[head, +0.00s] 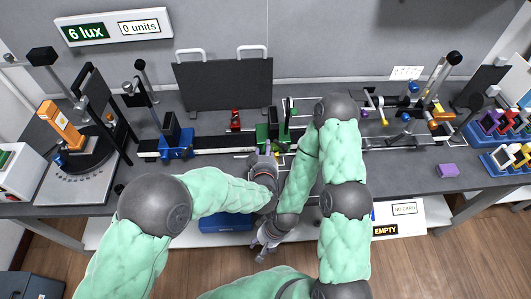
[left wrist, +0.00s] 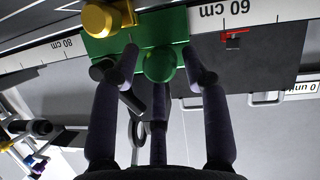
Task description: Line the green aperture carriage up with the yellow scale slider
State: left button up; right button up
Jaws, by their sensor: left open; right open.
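The green aperture carriage (head: 270,132) stands on the rail in the middle of the bench. In the left wrist view its green body (left wrist: 183,24) sits across the scale between the 60 and 80 cm marks, with a round green knob (left wrist: 160,64) on it. My left gripper (left wrist: 161,62) is open, its fingers on either side of this knob; contact is unclear. A yellow knob (left wrist: 108,17) shows at the carriage's edge; I cannot tell whether it belongs to the yellow scale slider. My right gripper (head: 263,248) is open and low, in front of the bench.
A red piece (head: 235,120) stands behind the rail, left of the carriage. A blue carriage (head: 177,140) is further left on the rail. A black panel (head: 222,84) stands behind. My right arm covers the rail right of the carriage.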

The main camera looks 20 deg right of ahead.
pick_arm(q)
jog(key=shift+s+f, duration=0.1)
jog(key=shift+s+a, duration=0.1)
jog(key=shift+s, duration=0.05)
jog(key=v, duration=1.1)
jog(key=shift+s+r, duration=0.2)
jog(key=shift+r, duration=0.05)
jog(key=shift+a, duration=0.1)
